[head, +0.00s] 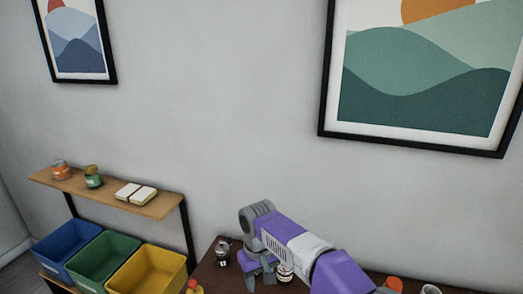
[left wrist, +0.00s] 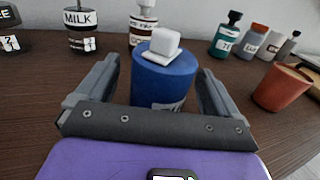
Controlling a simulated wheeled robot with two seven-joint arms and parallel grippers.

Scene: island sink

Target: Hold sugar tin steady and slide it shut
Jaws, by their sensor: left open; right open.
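A blue round tin (left wrist: 165,82) stands upright on the dark wooden table in the left wrist view. A white block-shaped piece (left wrist: 163,45) sits on its top. The tin's label is partly hidden and I cannot read it, so I cannot confirm it is the sugar tin. My left gripper (left wrist: 157,77) is open, with one finger on each side of the tin. I cannot tell whether either finger touches it. In the head view my purple right arm reaches over the table, and the right gripper (head: 258,268) is open and points down near small jars.
A shelf (head: 105,195) and blue, green and yellow bins (head: 148,272) are at the left.

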